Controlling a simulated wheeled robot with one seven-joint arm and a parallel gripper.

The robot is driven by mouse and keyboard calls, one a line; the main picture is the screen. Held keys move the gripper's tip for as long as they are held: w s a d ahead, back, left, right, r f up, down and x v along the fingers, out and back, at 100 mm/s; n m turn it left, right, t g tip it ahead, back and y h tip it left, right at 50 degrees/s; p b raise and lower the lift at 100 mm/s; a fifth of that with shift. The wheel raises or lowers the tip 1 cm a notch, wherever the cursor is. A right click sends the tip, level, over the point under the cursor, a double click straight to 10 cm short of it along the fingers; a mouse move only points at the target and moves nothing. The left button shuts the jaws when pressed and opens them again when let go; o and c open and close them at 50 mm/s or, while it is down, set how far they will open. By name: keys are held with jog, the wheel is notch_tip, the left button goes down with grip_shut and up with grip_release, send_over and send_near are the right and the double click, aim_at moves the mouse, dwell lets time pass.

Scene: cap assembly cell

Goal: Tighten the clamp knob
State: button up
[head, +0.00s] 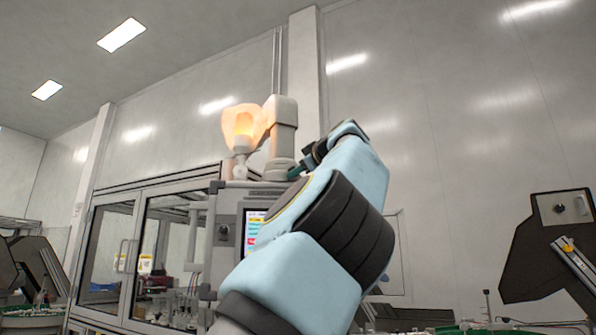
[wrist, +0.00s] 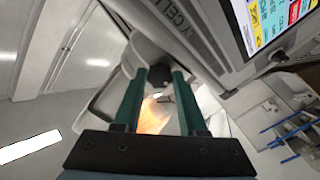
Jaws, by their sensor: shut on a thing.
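The clamp knob (wrist: 157,77) is a dark, ridged knob on a pale bracket in the wrist view. My gripper (wrist: 159,74) has its two green fingers on either side of it, near the fingertips, and is shut on it. In the head view my gripper (head: 297,172) reaches the foot of the pale upright bracket (head: 283,118) on top of the machine; the knob cannot be made out there. How tight the knob is cannot be told.
A glowing orange lamp-like part (head: 242,126) stands left of the bracket, close to my gripper. The machine's touch screen (head: 252,228) is below. Glass doors (head: 112,250) are at left. A dark angled stand (head: 548,245) is at far right. Space above is open.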

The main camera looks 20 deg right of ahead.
grip_shut()
jog(key=shift+m, duration=0.3)
jog(key=m+b, duration=0.1)
jog(key=m, duration=1)
jog(key=shift+a+m, duration=0.1)
jog(key=shift+m, duration=0.3)
dwell(0.4)
jog(key=o, duration=0.8)
grip_release()
